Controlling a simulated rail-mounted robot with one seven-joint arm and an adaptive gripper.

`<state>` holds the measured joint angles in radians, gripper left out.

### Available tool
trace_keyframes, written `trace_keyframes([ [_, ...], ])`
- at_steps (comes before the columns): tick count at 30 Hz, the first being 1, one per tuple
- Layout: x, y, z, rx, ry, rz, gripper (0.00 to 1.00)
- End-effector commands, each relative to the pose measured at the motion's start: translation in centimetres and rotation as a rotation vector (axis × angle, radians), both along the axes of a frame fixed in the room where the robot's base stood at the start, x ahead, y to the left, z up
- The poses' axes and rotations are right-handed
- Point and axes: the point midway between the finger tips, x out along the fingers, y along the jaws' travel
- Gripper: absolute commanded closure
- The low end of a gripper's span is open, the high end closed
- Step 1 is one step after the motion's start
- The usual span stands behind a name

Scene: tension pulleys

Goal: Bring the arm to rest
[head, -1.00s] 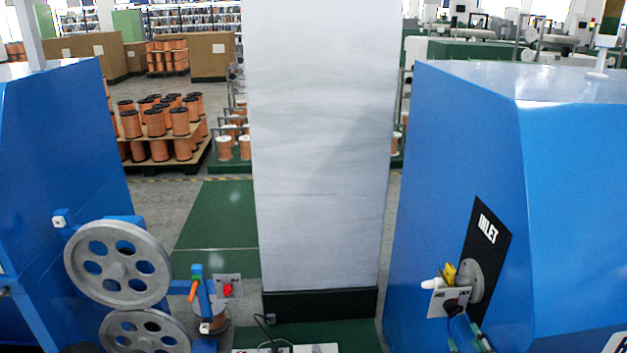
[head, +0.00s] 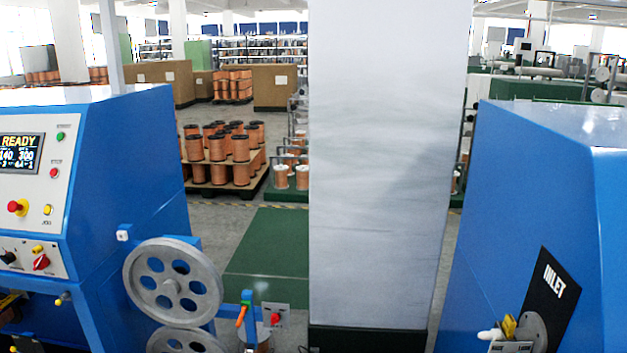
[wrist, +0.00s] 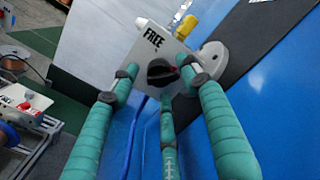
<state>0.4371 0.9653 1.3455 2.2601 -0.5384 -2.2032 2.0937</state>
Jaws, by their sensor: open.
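My gripper (wrist: 160,68) shows in the wrist view as teal-wrapped fingers with dark joints. The fingers are spread open and nothing is seen held between them. Beyond the fingertips is a pale box marked FREE (wrist: 151,38) with a black knob (wrist: 162,73). I cannot tell whether any finger touches the box or knob. In the head view, the top of this box shows at the bottom right edge, below the INLET plate (head: 556,285). My gripper is out of the head view.
Blue machines stand at left (head: 150,160) and right (head: 500,190). The left one has a READY display (head: 20,150) and grey pulley wheels (head: 172,285). A tall pale panel (head: 385,170) stands between them.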

Motion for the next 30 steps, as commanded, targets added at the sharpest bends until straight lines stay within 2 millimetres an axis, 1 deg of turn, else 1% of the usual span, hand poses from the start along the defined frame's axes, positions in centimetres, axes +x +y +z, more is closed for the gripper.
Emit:
trace_keyframes([
  [5, -1.5, 0.0, -0.2, 0.022, -0.001, -0.006, 0.54],
  [8, -3.2, 0.1, -0.3, 0.024, 0.001, -0.009, 0.54],
  [12, -6.0, 0.5, -0.5, 0.025, -0.001, -0.011, 0.54],
  [15, -7.8, 0.8, -0.5, 0.024, -0.002, -0.010, 0.54],
  [24, -12.0, 1.5, -0.7, 0.018, -0.004, -0.008, 0.54],
  [25, -11.7, 1.7, -0.7, 0.016, -0.003, 0.000, 0.54],
  [30, -9.1, 1.5, -0.5, 0.011, -0.003, 0.006, 0.54],
])
